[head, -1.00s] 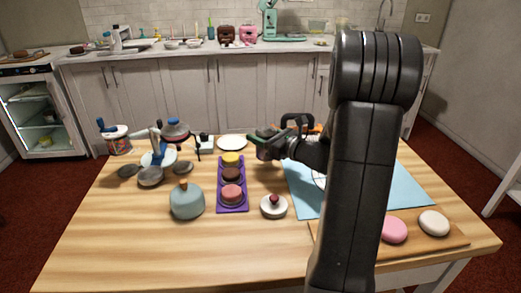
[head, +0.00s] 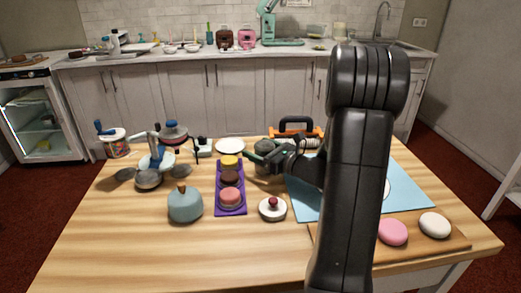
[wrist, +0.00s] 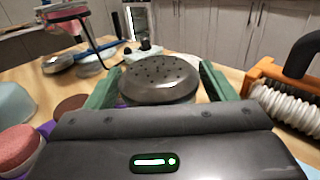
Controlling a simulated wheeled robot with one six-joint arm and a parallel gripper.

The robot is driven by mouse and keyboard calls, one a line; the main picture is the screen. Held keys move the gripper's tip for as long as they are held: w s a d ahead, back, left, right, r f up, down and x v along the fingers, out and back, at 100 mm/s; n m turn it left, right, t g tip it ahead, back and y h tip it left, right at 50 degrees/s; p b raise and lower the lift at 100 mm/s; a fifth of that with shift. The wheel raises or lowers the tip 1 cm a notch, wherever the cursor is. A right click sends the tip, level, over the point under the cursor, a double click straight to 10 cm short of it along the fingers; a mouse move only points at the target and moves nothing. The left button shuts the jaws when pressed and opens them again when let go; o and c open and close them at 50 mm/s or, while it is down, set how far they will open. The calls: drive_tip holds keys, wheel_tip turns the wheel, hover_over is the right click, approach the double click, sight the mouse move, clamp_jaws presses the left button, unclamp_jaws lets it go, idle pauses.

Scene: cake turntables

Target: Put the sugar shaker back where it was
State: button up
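The sugar shaker shows in the wrist view as a grey domed lid (wrist: 158,72) with small dark holes, upright between my gripper's two green fingers (wrist: 160,84). The fingers lie against both its sides, shut on it. In the head view my gripper (head: 263,157) is low over the table, right of the purple tray, and the grey shaker (head: 264,146) shows partly behind a finger. Its lower part is mostly hidden; I cannot tell whether its base touches the table.
The purple tray (head: 243,207) with round cakes is left of my gripper. A white plate (head: 230,146) lies behind; an orange-framed roller tool (head: 296,128) is behind right. A small white stand (head: 272,209) is in front. The blue mat (head: 405,188) lies right.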

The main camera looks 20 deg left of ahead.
drive_tip(key=shift+r, duration=0.15)
drive_tip(key=v, duration=1.2)
drive_tip(key=shift+p, duration=0.35)
